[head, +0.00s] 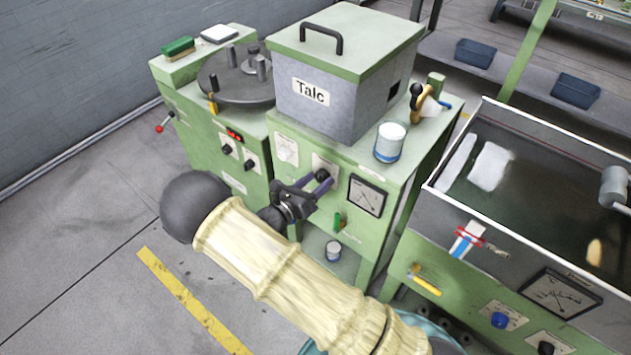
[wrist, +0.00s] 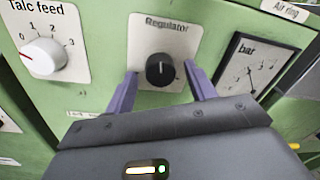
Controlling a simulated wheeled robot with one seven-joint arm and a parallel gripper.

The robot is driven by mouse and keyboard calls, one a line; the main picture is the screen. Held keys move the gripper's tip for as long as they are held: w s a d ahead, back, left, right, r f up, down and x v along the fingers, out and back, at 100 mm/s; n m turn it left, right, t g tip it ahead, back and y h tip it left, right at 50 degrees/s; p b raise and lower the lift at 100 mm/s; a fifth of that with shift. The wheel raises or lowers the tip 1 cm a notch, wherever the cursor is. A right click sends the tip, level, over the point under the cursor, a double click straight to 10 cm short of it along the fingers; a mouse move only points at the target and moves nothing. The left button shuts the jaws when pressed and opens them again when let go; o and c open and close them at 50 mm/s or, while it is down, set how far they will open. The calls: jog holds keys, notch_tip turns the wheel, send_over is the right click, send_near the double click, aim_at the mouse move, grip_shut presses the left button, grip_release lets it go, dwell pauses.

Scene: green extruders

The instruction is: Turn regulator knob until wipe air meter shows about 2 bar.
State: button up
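The black regulator knob (wrist: 160,70) sits on a white plate marked "Regulator" in the wrist view, its white mark pointing about straight up. In the head view the knob (head: 322,175) is on the front of the green Talc machine. My gripper (wrist: 160,76) is open, one purple finger on each side of the knob, with visible gaps; it also shows in the head view (head: 316,186). In the head view the meter (head: 366,197) is too small to read exactly.
A white talc feed knob (wrist: 43,56) is left of the regulator. The grey Talc box (head: 340,85) and a blue-white can (head: 389,142) stand on top of the machine. A water tank (head: 530,180) is at right, with another meter (head: 560,293). Floor at left is clear.

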jog(key=v, duration=1.7)
jog(key=shift+s+a, duration=0.15)
jog(key=shift+s, duration=0.05)
jog(key=shift+r, duration=0.1)
